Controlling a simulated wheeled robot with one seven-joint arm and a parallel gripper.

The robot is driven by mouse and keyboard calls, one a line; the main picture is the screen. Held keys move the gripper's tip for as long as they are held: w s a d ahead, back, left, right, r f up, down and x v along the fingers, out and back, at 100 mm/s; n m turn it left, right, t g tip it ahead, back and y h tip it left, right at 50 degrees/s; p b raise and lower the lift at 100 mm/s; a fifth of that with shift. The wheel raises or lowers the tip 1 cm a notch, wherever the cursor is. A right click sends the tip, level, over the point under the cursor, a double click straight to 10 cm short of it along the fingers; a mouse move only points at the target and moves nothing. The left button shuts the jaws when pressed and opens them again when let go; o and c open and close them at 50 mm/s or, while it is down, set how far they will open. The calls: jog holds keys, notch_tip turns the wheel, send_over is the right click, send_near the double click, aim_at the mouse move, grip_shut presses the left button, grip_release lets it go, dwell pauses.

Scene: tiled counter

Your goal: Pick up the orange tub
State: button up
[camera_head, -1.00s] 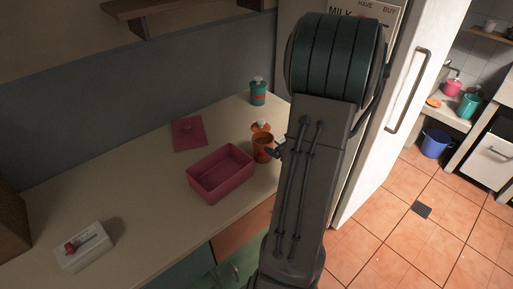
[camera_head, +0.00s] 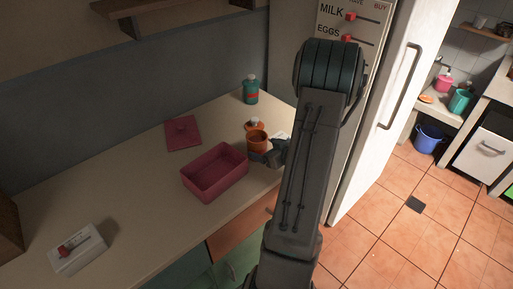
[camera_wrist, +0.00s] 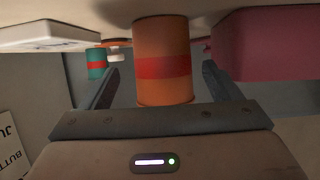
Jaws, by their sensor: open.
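The orange tub (camera_head: 257,138) stands on the counter just right of the pink box. In the wrist view the orange tub (camera_wrist: 163,85), with a red band, appears between the two fingers of my gripper (camera_wrist: 158,88). The fingers are spread, with a gap on each side of the tub. In the head view my gripper (camera_head: 268,154) is at the tub's lower right, partly hidden by my arm. An orange lid with a white knob (camera_head: 254,124) lies just behind the tub.
The open pink box (camera_head: 215,173) stands close to the tub's left. A pink lid (camera_head: 183,134) lies behind it, and a teal bottle (camera_head: 250,90) stands at the back. A white box (camera_head: 78,249) is at the far left. The fridge (camera_head: 375,110) is on the right. The counter's left middle is clear.

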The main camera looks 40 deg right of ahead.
aim_at(251, 136)
jog(key=x, duration=0.5)
jog(key=shift+s+a+f+p, duration=0.1)
jog(key=shift+a+f+p, duration=0.1)
jog(key=shift+p, duration=0.2)
jog(key=c, duration=1.2)
jog(key=shift+o, duration=0.2)
jog(key=shift+d+r, duration=0.1)
jog(key=shift+r, duration=0.8)
notch_tip(251, 136, up, 2)
jog(key=shift+r, duration=0.15)
jog(key=s+d+r, duration=0.7)
jog(key=d, duration=0.1)
jog(key=shift+s+d, duration=0.35)
jog(key=shift+d, duration=0.05)
